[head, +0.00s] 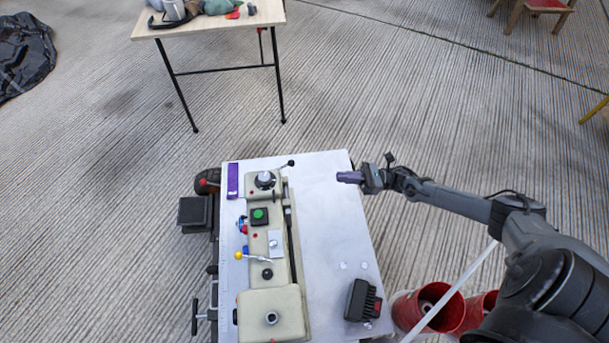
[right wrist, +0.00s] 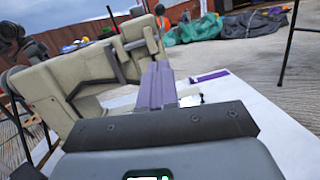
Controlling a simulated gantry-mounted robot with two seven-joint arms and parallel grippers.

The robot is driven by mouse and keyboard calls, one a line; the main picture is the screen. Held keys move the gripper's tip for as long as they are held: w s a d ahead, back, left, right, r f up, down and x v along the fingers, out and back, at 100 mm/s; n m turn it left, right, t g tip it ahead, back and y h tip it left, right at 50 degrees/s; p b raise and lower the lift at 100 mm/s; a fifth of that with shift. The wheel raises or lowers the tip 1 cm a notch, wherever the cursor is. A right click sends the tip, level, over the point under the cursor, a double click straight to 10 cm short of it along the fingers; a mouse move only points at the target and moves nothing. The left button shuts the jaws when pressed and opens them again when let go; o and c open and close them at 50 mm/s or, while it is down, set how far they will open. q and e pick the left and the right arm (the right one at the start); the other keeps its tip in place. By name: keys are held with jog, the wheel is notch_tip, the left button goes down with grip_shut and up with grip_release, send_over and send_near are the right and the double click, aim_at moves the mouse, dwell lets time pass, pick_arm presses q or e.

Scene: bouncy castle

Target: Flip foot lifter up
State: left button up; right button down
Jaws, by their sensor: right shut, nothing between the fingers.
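A cream-coloured machine (head: 272,300), shaped like a sewing machine, lies along a white table top. A thin dark lever with a knob (head: 284,165) sticks out at its far end; I cannot tell for sure whether this is the foot lifter. My right gripper (head: 345,177) is over the far right part of the table, right of the lever and apart from the machine. Its purple fingers (right wrist: 157,86) are shut and empty. The right wrist view shows the machine (right wrist: 45,95) left of and beyond the fingers. My left gripper is not in view.
The white table top (head: 335,230) is mostly clear right of the machine. A black-and-red block (head: 362,301) sits at its near right corner. A purple strip (head: 233,180) lies at the far left. Red buckets (head: 440,307) stand on the floor at right. A wooden table (head: 215,24) stands farther back.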

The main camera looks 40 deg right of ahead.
jog(key=shift+w+f, duration=0.15)
jog(key=shift+w, duration=0.3)
jog(key=shift+s, duration=0.1)
jog(key=b, duration=0.2)
send_near(281, 167)
jog(key=x, duration=0.2)
jog(key=shift+w+a+r, duration=0.25)
jog(key=shift+w+a, duration=0.1)
dwell(0.4)
